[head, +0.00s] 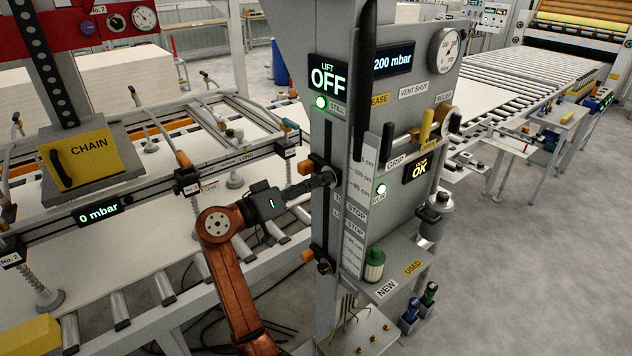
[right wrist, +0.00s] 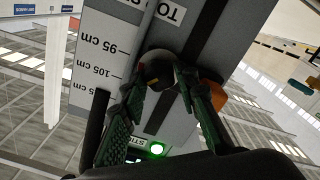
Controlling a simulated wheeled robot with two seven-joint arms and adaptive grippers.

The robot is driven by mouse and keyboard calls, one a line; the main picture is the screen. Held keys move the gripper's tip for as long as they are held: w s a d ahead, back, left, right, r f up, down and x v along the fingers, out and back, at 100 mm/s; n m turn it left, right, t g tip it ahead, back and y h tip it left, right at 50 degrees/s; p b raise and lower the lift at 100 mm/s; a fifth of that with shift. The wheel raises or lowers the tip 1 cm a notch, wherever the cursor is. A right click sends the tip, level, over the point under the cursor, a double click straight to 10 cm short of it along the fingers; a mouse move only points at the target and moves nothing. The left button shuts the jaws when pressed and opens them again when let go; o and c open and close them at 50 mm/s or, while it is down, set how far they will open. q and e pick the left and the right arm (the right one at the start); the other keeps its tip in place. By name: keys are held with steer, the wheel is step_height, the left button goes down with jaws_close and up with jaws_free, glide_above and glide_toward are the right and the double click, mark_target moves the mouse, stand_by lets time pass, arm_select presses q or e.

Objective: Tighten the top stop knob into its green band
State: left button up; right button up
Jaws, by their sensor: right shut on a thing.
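My right gripper (head: 328,178) reaches in from the left to the front of the grey column. It is shut on the top stop knob (right wrist: 160,70), a dark rounded piece between its fingertips in the right wrist view. The fingers (right wrist: 168,82) cover part of the knob. The orange stop block (head: 306,167) shows behind the gripper in the head view and beside the fingers in the wrist view (right wrist: 238,100). A white cm scale (head: 356,185) stands beside it. I cannot make out a green band on the knob. My left gripper is not in view.
A lower stop with a dark knob (head: 324,267) sits below on the same column. The lift display (head: 328,80) reads OFF above, with a green lamp. A shelf (head: 392,284) with a green-capped jar (head: 374,264) juts out at lower right. The gantry beam (head: 150,192) runs left.

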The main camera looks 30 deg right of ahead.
steer(key=c, duration=0.4)
steer(key=shift+m+b, duration=0.9)
steer(key=shift+m, duration=0.3)
steer(key=o, duration=1.2)
steer(key=shift+c, duration=0.2)
steer(key=shift+a, duration=0.15)
steer(key=s+a, duration=0.1)
steer(key=a, duration=1)
steer(key=shift+a, duration=0.4)
